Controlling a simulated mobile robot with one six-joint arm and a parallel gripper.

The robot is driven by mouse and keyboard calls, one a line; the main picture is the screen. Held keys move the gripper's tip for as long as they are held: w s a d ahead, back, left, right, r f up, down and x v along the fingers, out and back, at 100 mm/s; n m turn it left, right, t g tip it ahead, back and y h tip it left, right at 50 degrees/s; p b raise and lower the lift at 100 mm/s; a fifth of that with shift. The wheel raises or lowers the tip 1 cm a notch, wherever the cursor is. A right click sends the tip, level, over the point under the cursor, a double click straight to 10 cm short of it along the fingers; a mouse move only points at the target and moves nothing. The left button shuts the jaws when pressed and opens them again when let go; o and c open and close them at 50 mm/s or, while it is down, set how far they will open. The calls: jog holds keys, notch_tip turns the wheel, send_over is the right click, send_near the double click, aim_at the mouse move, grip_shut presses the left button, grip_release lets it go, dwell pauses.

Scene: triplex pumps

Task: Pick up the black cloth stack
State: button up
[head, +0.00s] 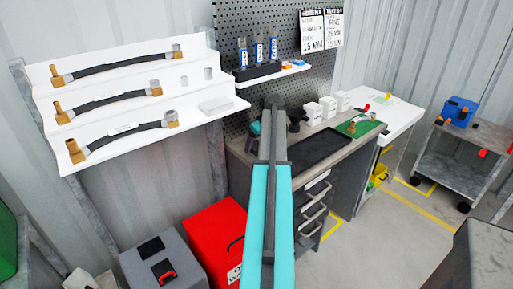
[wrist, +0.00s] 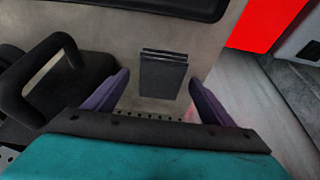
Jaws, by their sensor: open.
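The black cloth stack (wrist: 163,77) is a small dark grey, squarish pile of thin layers, lying on the grey bench top in the wrist view. My gripper (wrist: 159,80) is open, with its two purple fingers on the left and right of the stack and a gap on each side. I cannot tell how far above the bench the fingertips are. In the head view my teal arm reaches over the near end of the bench, and the cloth stack is hidden there.
A black object with a looped handle (wrist: 45,85) stands close left of my gripper. A black tray (head: 318,150) lies on the bench beyond the stack. A red bin (head: 215,235) stands on the floor beside the bench. A stepped white hose rack (head: 120,97) hangs left.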

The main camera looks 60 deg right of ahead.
jog(key=shift+f, duration=0.1)
dwell(0.5)
jog(key=c, duration=1.2)
jog(key=shift+o, duration=0.2)
notch_tip(320, 180, up, 10)
jog(key=b, duration=0.1)
jog(key=shift+b, duration=0.4)
